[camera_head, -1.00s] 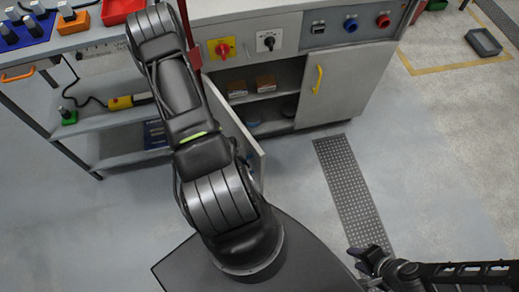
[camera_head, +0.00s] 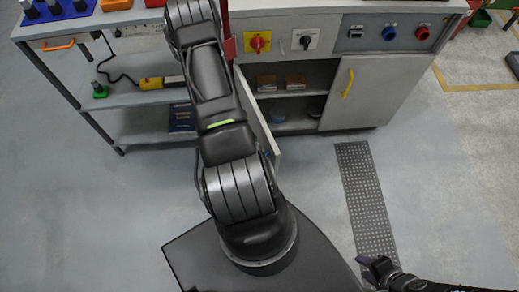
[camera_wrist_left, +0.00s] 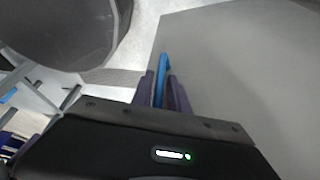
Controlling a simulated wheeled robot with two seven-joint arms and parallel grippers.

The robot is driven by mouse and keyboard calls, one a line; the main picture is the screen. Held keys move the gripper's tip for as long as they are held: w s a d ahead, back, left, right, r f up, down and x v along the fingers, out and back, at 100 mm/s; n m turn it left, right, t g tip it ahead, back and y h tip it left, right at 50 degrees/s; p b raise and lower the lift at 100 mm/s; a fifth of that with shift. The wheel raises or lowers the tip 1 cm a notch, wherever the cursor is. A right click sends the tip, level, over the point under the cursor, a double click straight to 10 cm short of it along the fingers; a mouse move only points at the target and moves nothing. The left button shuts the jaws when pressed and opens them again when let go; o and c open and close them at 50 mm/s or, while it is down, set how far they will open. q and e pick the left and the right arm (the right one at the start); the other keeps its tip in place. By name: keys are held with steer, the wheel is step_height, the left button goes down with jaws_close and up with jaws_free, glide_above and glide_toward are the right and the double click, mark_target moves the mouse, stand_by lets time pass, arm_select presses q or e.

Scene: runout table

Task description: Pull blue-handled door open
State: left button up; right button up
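The blue-handled door (camera_head: 262,115) of the low grey cabinet stands ajar, swung out toward me, with open shelves showing beside it. My left arm hides much of it in the head view. In the left wrist view, the door's grey panel (camera_wrist_left: 235,75) fills the right side, and its blue handle (camera_wrist_left: 162,72) lies between the purple fingers of my left gripper (camera_wrist_left: 163,90). The fingers look closed on the handle. My left gripper is hidden in the head view. My right gripper (camera_head: 368,268) is low at the right, away from the cabinet; its finger gap is unclear.
A closed door with a yellow handle (camera_head: 347,83) is on the cabinet's right. Small boxes (camera_head: 295,81) stand on the inner shelf. A shelved bench (camera_head: 130,98) stands at left. A floor grate (camera_head: 365,200) lies at right; the floor around it is clear.

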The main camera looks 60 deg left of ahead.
arm_select(q)
steer(key=p+v, duration=0.3)
steer(key=v, duration=0.4)
steer(key=shift+r, duration=0.3)
steer(key=shift+s, duration=0.25)
